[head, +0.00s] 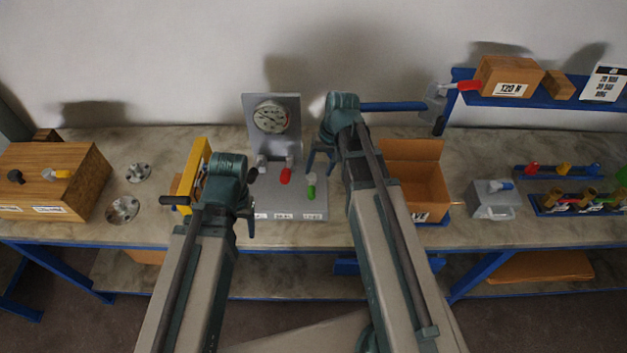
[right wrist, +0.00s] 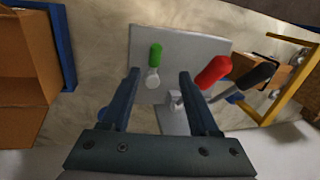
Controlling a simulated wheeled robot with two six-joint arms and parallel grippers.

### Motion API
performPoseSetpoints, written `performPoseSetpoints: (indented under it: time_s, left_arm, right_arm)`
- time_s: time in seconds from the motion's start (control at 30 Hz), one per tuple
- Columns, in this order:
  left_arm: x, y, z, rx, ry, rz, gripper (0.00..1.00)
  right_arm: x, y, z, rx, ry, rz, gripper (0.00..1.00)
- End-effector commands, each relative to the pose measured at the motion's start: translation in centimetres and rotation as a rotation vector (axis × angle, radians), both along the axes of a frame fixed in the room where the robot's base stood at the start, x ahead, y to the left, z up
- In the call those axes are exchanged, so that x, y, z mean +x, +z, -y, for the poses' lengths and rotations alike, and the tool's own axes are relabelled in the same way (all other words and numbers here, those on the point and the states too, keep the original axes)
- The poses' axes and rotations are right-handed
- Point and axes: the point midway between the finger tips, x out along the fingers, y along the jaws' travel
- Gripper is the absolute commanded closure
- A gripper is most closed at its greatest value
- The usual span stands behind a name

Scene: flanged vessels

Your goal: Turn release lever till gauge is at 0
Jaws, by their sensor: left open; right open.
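A round white-faced gauge (head: 271,117) stands on a grey upright panel; its reading is too small to tell. On the grey base in front are a red-handled lever (head: 286,175), a green-handled lever (head: 310,187) and a dark-handled lever (right wrist: 258,76). Their labels are too small to read, so I cannot tell which is the release lever. My right gripper (right wrist: 158,78) is open and empty, with the green handle (right wrist: 156,55) showing between its fingers in the right wrist view and the red handle (right wrist: 213,72) beside one finger. My left gripper (head: 248,200) is open, left of the base.
A yellow frame (head: 196,170) stands beside my left gripper. An open cardboard box (head: 413,180) is right of the panel. A wooden box (head: 55,180) and metal flanges (head: 123,210) lie left. A grey valve box (head: 494,200) and tool racks are right.

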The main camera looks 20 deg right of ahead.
Motion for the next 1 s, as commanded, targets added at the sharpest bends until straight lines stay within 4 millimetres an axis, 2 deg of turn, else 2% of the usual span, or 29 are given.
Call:
performPoseSetpoints:
  time_s: [0.03, 0.13, 0.47, 0.67, 1.0]
  left_arm:
    - [0.0, 0.9, 0.0, 0.000, 0.001, 0.000, 0.36]
    - [0.0, 1.1, 0.0, 0.000, 0.001, 0.000, 0.36]
    - [0.0, 0.6, 0.0, 0.000, 0.001, 0.000, 0.36]
    - [0.0, -0.8, 0.0, 0.000, -0.002, 0.000, 0.36]
    - [0.0, -5.3, 0.0, 0.002, -0.012, -0.001, 0.36]
  right_arm:
    - [0.8, 1.0, 1.1, 0.014, -0.029, 0.004, 0.39]
    - [1.3, 1.3, 2.0, 0.032, -0.060, 0.010, 0.39]
    - [1.4, 0.9, 2.2, 0.039, -0.070, 0.012, 0.39]
    - [1.5, -0.6, 1.9, 0.038, -0.069, 0.012, 0.39]
    - [1.8, -5.1, 0.8, 0.038, -0.068, 0.012, 0.39]
